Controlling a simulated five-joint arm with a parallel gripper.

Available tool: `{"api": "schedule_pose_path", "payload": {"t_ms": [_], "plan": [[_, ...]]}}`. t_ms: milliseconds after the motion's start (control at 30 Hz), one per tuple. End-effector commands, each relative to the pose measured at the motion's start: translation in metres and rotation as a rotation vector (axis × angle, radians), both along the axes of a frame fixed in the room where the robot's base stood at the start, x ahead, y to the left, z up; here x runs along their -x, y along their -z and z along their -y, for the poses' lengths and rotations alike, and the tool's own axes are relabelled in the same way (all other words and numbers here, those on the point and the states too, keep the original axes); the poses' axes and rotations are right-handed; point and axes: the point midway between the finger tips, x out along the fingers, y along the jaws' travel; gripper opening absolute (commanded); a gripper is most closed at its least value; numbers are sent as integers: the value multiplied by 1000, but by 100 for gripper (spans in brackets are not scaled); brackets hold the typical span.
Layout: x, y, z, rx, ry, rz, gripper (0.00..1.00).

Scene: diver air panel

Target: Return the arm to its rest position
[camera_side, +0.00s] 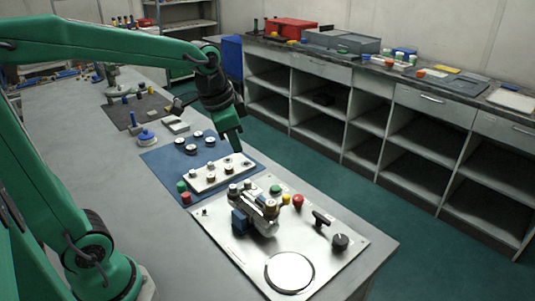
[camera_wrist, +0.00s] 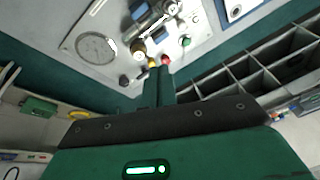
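My green arm reaches over the bench from the left in the side view. My gripper (camera_side: 233,142) points down above the blue mat (camera_side: 155,160), near the back edge of a white manifold block (camera_side: 220,174). It looks clear of the things below it. In the wrist view, the two green fingers of my gripper (camera_wrist: 159,72) lie close together with nothing visible between them. The silver air panel (camera_side: 335,262) lies in front of the mat, with a metal valve assembly (camera_side: 262,212) on it. The panel also shows at the top of the wrist view (camera_wrist: 75,42).
The panel carries a red knob (camera_side: 297,201), a black T-handle (camera_side: 321,219), a black dial (camera_side: 340,241) and a round gauge (camera_side: 289,271). A dark mat (camera_side: 120,117) with small parts lies farther back. Shelving (camera_side: 385,125) stands across a clear green floor.

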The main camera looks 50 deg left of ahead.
Motion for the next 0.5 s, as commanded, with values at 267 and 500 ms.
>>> {"api": "schedule_pose_path", "payload": {"t_ms": [267,500], "plan": [[51,-9,9,57,-151,82,0],[90,-6,14,118,-277,147,0]]}}
